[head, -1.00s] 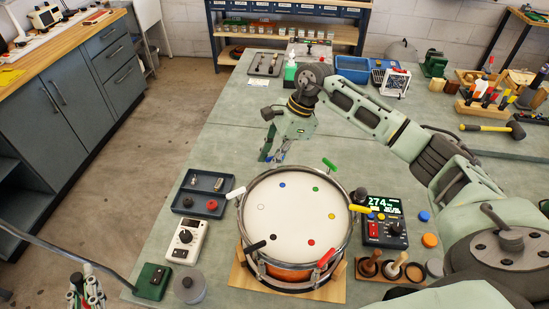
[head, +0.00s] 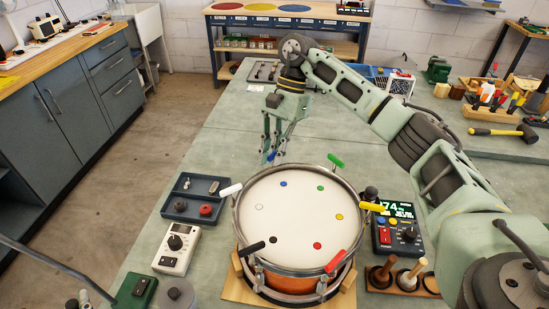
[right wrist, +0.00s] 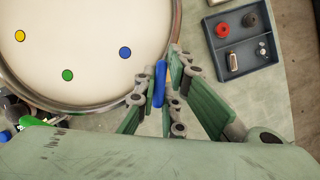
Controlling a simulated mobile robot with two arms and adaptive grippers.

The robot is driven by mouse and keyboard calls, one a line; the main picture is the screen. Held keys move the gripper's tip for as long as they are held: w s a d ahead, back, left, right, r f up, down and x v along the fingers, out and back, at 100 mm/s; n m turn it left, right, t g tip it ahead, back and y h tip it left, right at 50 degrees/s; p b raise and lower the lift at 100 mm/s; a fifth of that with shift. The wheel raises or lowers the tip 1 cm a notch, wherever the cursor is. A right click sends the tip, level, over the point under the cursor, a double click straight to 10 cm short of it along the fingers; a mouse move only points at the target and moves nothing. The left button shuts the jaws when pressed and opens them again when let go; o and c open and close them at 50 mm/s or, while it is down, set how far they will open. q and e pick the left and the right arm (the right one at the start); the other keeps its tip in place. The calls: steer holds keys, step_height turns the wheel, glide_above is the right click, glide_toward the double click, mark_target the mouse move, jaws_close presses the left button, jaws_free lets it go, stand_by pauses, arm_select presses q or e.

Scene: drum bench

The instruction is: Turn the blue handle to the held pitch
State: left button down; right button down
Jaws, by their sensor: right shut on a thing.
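The drum (head: 262,230) stands on a wooden base with coloured handles around its rim and matching dots on its white head. The blue handle (right wrist: 160,82) is at the drum's far edge, beside the blue dot (right wrist: 125,52); a little of it shows in the head view (head: 271,157). My right gripper (right wrist: 165,75) is shut on the blue handle, fingers on both sides of it. In the head view the gripper (head: 272,155) reaches down to the far rim. Only the top of my left gripper (head: 80,300) shows at the bottom left, apart from the drum.
A dark tray (head: 181,209) with small parts and a white meter (head: 176,249) stand left of the drum. A display box (head: 384,238), its reading partly hidden, stands right. The green handle (head: 336,160) sits right of my right gripper. The bench behind is mostly clear.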

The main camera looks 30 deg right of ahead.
steer(key=shift+r+n, duration=0.1)
steer(key=shift+n, duration=0.2)
steer(key=c, duration=1.8)
jaws_free()
steer(key=shift+c, duration=0.2)
steer(key=v, duration=1.1)
steer(key=shift+w+r, duration=0.2)
steer(key=shift+r, duration=0.15)
steer(key=shift+d+r, duration=0.1)
steer(key=shift+d, duration=0.05)
